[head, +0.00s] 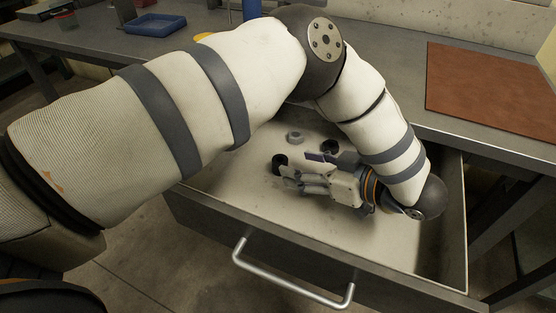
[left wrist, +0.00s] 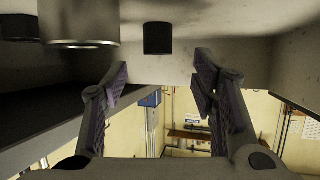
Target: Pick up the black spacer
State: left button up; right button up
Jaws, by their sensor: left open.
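A black spacer (head: 279,163), a short dark cylinder, stands on the floor of the open drawer (head: 225,175), just off the fingertips of my left gripper (head: 299,171). The gripper reaches low into the drawer, pointing left, with its jaws open and empty. In the left wrist view, a black spacer (left wrist: 157,38) shows ahead of and between the two spread fingers (left wrist: 160,75), apart from both. A second black piece (head: 329,147) and a grey ring-like piece (head: 295,137) lie farther back in the drawer. My right gripper is out of view.
The drawer's front wall with its metal handle (head: 293,279) is nearest. The bench top behind holds a brown mat (head: 492,88) at right and a blue tray (head: 155,25) at left. In the wrist view, a metallic cylinder (left wrist: 78,25) sits near the left finger.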

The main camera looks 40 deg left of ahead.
aim_at(281, 160)
pick_arm(q)
jog(key=x, duration=0.6)
jog(key=shift+w, duration=0.15)
grip_shut()
jog(key=shift+r, duration=0.1)
